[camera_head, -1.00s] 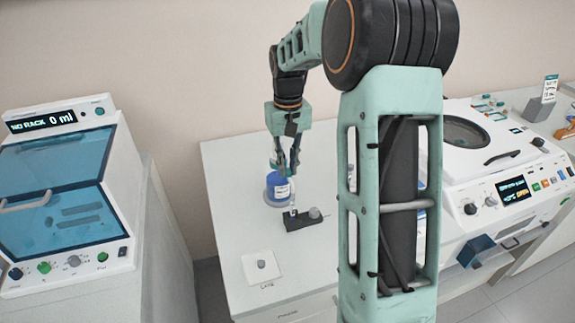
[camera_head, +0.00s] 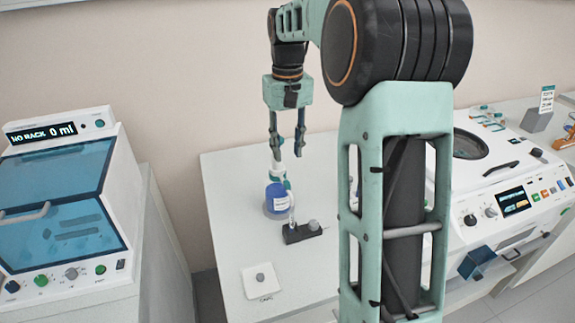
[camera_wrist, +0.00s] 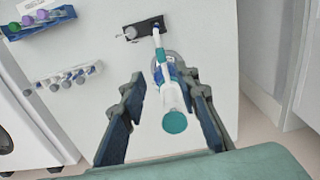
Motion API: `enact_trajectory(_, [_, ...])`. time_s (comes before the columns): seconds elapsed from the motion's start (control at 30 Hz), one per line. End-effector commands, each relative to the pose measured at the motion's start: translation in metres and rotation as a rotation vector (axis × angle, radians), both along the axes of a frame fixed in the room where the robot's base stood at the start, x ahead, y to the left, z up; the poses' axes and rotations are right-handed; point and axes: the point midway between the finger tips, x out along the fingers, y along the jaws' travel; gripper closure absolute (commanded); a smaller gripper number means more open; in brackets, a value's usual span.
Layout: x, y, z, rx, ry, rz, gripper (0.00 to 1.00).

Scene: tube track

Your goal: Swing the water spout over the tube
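The water dispenser (camera_head: 277,200) is a blue bottle with a white and teal pump top, standing on the white bench beside a small black holder (camera_head: 303,233). In the wrist view, its teal cap (camera_wrist: 174,122) lies between my fingers, and its white spout (camera_wrist: 157,42) reaches to the black holder (camera_wrist: 139,27). The tube seems to stand at the holder's left end in the head view, very small; the spout tip's exact position over it is unclear. My gripper (camera_head: 287,153) is open and empty above the dispenser, its fingers apart on either side of the top.
A white pad (camera_head: 262,283) with a small grey cap lies at the bench front. A row of small tubes (camera_wrist: 68,77) and a rack with coloured caps (camera_wrist: 38,17) show in the wrist view. A blue-lidded machine (camera_head: 65,200) stands left; a white centrifuge (camera_head: 500,175) stands right.

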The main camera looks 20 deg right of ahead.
Motion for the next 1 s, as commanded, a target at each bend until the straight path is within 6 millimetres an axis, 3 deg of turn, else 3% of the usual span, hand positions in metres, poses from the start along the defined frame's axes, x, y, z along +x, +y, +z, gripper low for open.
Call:
enact_trajectory(0.1, [0.001, 0.0, 0.017, -0.001, -0.002, 0.001, 0.71])
enact_trajectory(0.3, [0.0, 0.0, 0.027, 0.0, -0.001, 0.001, 0.71])
enact_trajectory(0.77, [0.0, 0.002, 0.026, -0.004, -0.003, 0.004, 0.71])
enact_trajectory(1.0, [0.01, 0.026, 0.011, -0.078, -0.085, 0.069, 0.71])
